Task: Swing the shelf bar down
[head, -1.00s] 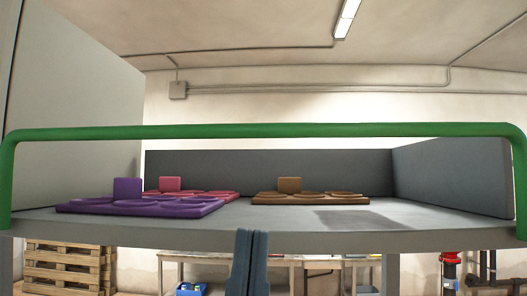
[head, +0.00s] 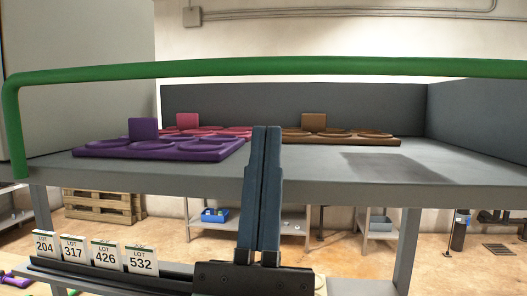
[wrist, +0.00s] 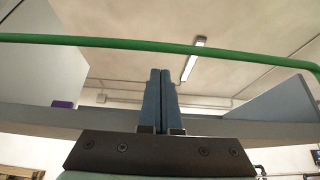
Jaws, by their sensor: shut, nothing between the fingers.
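The green shelf bar (head: 280,66) stands raised across the front of the grey shelf (head: 330,180). Its left leg comes down to the shelf's front left corner, and its right end runs out of the head view. In the wrist view the bar (wrist: 150,44) crosses above the fingers. My gripper (head: 267,128) is shut and empty, with its fingers pointing up. It is in front of the shelf's front edge, and the fingertips overlap the shelf in the picture but end below the bar. It also shows in the wrist view (wrist: 160,72), apart from the bar.
On the shelf are a purple tray (head: 160,150), a pink tray (head: 215,131) and a brown tray (head: 345,138). Several lot cards (head: 140,261) stand in a dark holder below left. Pallets (head: 100,205) and a blue bin (head: 213,215) are behind. The shelf's right part is bare.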

